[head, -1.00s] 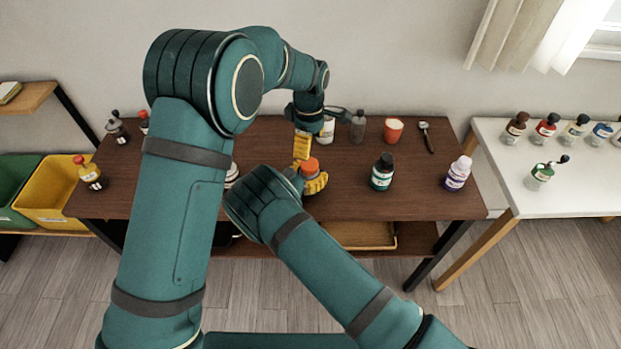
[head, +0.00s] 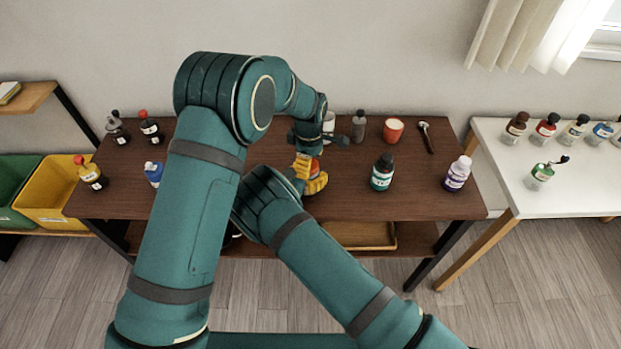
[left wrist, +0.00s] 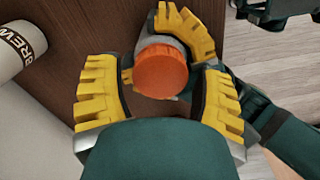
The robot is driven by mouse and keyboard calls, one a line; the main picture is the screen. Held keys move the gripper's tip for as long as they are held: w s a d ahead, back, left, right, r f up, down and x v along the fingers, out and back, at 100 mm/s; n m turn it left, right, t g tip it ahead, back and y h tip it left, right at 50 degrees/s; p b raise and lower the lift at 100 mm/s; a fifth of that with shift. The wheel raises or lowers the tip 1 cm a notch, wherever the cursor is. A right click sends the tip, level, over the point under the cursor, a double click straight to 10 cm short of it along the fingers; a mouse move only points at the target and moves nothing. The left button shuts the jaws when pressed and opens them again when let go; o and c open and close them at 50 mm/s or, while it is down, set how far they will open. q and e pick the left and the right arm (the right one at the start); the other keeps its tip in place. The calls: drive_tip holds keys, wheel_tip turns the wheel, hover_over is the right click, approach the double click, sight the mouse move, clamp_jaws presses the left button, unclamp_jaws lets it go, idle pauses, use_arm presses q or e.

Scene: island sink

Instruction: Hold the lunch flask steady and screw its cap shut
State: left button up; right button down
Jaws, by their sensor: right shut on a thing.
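The lunch flask's orange cap (left wrist: 161,72) shows from above in the left wrist view; the flask body is almost wholly hidden beneath it. My left gripper (left wrist: 160,103) is open, with a yellow finger on each side of the cap and a gap visible at the left finger. In the head view, my left gripper (head: 304,163) points down over the flask and hides most of the cap. My right gripper (head: 314,184) is shut on the flask low down, from the front. I cannot tell how far the cap is turned.
A white BREW mug (left wrist: 20,50) stands close by.

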use_arm(q)
drive_tip(key=c, duration=1)
